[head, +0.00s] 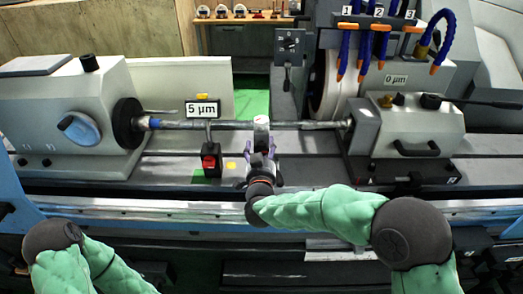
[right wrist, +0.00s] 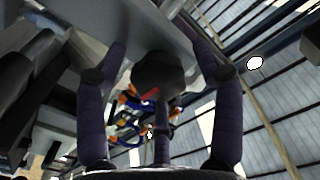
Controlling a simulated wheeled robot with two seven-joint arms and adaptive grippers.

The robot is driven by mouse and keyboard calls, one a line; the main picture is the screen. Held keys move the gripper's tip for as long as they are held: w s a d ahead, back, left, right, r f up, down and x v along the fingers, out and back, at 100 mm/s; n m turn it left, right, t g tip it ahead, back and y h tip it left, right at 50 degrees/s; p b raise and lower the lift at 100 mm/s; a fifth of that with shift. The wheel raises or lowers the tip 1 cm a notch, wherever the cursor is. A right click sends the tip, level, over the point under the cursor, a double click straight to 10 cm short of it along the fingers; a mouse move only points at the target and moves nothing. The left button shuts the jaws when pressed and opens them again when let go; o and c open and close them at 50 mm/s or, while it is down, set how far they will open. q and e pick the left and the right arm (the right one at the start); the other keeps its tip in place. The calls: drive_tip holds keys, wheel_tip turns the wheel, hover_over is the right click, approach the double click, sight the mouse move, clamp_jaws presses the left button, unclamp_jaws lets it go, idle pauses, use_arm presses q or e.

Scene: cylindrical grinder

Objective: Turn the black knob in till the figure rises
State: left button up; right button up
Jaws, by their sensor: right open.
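In the right wrist view a round black knob (right wrist: 158,76) with a red mark sits on the underside or face of a grey part, between the fingers of my right gripper (right wrist: 158,62). The fingers are spread around it; whether they touch it I cannot tell. In the head view my right gripper (head: 261,156) points at the light grey steady (head: 261,126) at the middle of the thin bar (head: 225,125), and the knob is hidden there. My left gripper is out of view.
A grey headstock (head: 68,100) with a blue knob (head: 78,127) stands left; a tailstock (head: 415,128) stands right. A black box with a red button (head: 210,161) stands just left of my right gripper. Blue hoses (head: 365,45) hang before the grinding wheel (head: 331,85).

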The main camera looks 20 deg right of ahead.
drive_tip(key=c, duration=1.2)
drive_tip(key=shift+o, duration=0.2)
drive_tip(key=shift+r+m+b, duration=0.2)
drive_tip(key=shift+m+b, duration=0.1)
drive_tip(key=shift+m, duration=0.1)
drive_tip(key=m+b, duration=0.4)
drive_tip(key=shift+d, duration=0.15)
drive_tip(key=shift+r+m+b, duration=0.15)
drive_tip(key=shift+m+b, duration=0.65)
drive_tip(key=shift+m, duration=0.3)
drive_tip(key=o, duration=1.2)
drive_tip(key=shift+c, duration=0.2)
